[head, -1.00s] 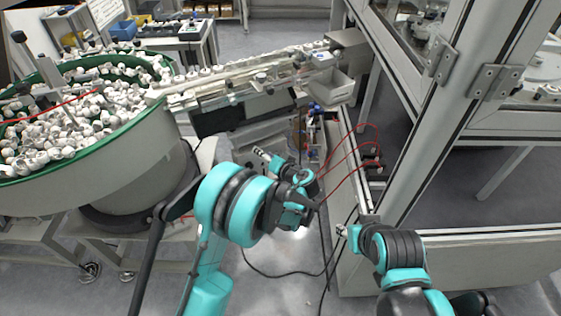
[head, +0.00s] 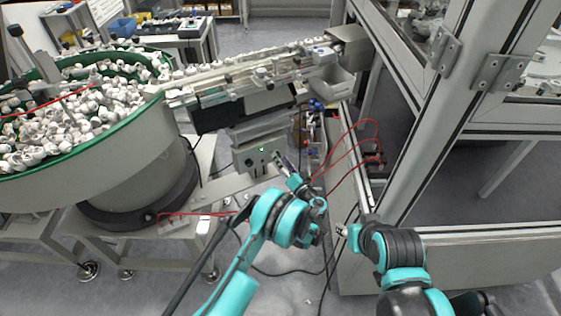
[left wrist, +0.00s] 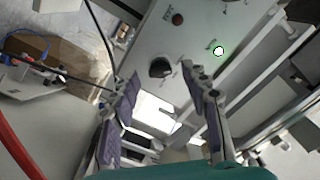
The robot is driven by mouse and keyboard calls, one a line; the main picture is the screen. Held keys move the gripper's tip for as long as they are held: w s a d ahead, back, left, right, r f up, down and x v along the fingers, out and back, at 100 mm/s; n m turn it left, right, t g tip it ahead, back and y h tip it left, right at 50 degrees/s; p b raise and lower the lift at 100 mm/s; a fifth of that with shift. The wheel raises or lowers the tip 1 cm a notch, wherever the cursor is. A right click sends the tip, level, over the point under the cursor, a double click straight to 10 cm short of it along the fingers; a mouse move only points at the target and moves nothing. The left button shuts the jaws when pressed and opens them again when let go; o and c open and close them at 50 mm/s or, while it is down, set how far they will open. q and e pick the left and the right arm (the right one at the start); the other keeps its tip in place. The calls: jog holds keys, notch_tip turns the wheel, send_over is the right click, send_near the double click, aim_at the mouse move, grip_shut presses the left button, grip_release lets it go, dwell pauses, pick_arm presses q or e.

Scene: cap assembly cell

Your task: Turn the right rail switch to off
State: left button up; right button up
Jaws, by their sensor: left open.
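The rail's control panel (head: 262,166) is a pale box under the linear rail (head: 250,78). In the left wrist view the panel (left wrist: 205,25) carries a black rotary switch (left wrist: 160,67), a red button (left wrist: 178,19) and a green-lit button (left wrist: 218,51). My left gripper (head: 281,161) is in front of the panel. In the left wrist view its two purple-padded fingers (left wrist: 160,73) are apart, with the switch showing between their tips. I cannot tell whether they touch it. The switch labels are too small to read. My right gripper (head: 342,230) is at lower right; its fingers are unclear.
A green-rimmed bowl feeder (head: 110,150) full of white caps stands on the left. A framed machine enclosure (head: 425,120) stands on the right. Red cables (head: 345,150) hang beside the panel, and a black cable lies on the floor.

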pick_arm(q)
jog(key=shift+w+a, duration=0.3)
jog(key=shift+w, duration=0.25)
jog(key=shift+c, duration=0.3)
grip_shut()
